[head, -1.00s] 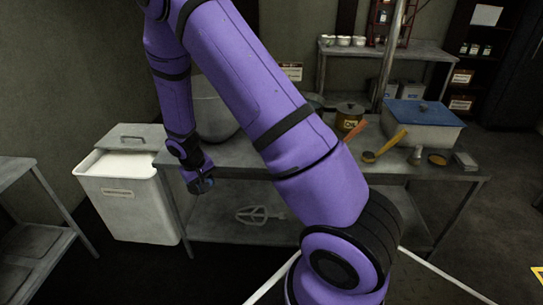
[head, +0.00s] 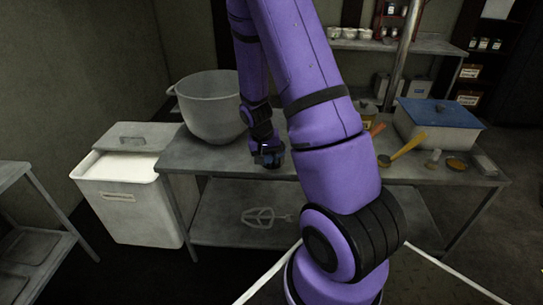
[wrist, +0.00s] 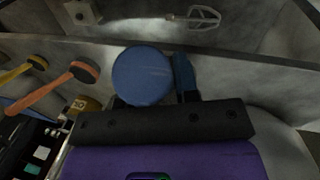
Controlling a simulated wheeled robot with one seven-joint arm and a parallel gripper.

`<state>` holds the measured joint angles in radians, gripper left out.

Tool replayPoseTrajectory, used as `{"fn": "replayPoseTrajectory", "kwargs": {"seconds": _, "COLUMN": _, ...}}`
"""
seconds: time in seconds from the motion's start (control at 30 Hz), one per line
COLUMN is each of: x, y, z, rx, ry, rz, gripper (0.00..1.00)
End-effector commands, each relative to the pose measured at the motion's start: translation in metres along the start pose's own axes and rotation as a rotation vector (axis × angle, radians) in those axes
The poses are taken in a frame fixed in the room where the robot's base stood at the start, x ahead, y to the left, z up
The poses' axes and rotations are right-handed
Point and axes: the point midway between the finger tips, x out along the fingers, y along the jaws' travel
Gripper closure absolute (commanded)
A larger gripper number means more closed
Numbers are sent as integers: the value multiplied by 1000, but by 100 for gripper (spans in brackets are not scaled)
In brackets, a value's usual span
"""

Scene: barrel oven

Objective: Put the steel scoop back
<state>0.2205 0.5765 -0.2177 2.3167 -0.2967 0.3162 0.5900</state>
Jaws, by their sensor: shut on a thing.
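My gripper (head: 268,158) hangs at the front edge of the steel table (head: 205,157), right of the big mixing bowl. In the wrist view my gripper (wrist: 155,88) is shut on a round, smooth blue thing (wrist: 142,76). One dark blue finger shows to its right; the other is mostly hidden behind it. I cannot tell whether this round thing is part of the steel scoop. No other steel scoop can be made out. A white bin (head: 128,205) with pale contents stands left of the table.
The mixing bowl (head: 208,108) stands on the table's left part. My arm hides the table's middle.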

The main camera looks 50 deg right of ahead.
Motion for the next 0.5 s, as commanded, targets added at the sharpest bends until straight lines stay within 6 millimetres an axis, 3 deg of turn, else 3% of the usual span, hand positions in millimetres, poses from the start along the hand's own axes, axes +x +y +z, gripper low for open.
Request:
{"fn": "replayPoseTrajectory", "kwargs": {"seconds": 0.2, "x": 7, "y": 9, "z": -43, "rx": 1, "ry": 1, "rz": 0, "gripper": 98}}
{"fn": "replayPoseTrajectory", "kwargs": {"seconds": 0.5, "x": 10, "y": 12, "z": -63, "rx": 0, "ry": 1, "rz": 0, "gripper": 98}}
